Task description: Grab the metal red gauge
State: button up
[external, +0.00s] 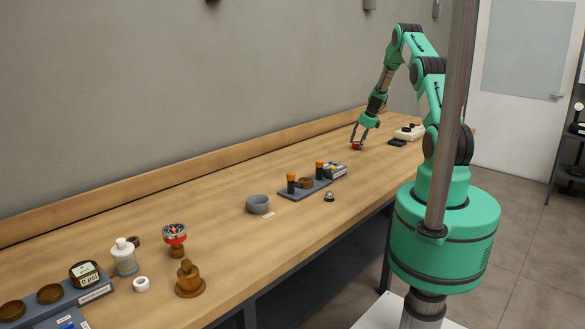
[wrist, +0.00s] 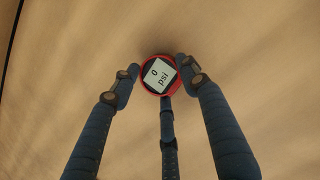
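A small red round gauge (wrist: 158,75) with a white face reading "0 psi" shows in the wrist view. In the external view the red gauge (external: 356,147) is at the far part of the workbench, at my fingertips. My gripper (external: 358,140) points down over it. In the wrist view my gripper (wrist: 158,72) has a finger close on the left and right sides of the gauge and a third finger below it. Whether the fingers press on it or leave a small gap is not clear. The gauge appears at or just above the wood surface.
A white device (external: 409,132) and a black item (external: 397,142) lie right of my gripper. Another red-rimmed gauge (external: 174,233) stands on a brass fitting. The wall runs along the bench's back.

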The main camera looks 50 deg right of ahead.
aim_at(358, 143)
jog(key=shift+r, duration=0.1)
jog(key=shift+r, duration=0.8)
notch_tip(358, 143, up, 2)
jog(key=shift+r+p, duration=0.1)
jog(key=shift+p, duration=0.3)
jog(key=s+a, duration=0.3)
jog(key=s, duration=0.1)
jog(key=s+a, duration=0.3)
jog(key=s, duration=0.1)
jog(key=s+a+r, duration=0.1)
jog(key=s+a, duration=0.3)
jog(key=shift+s+a, duration=0.1)
jog(key=shift+s, duration=0.05)
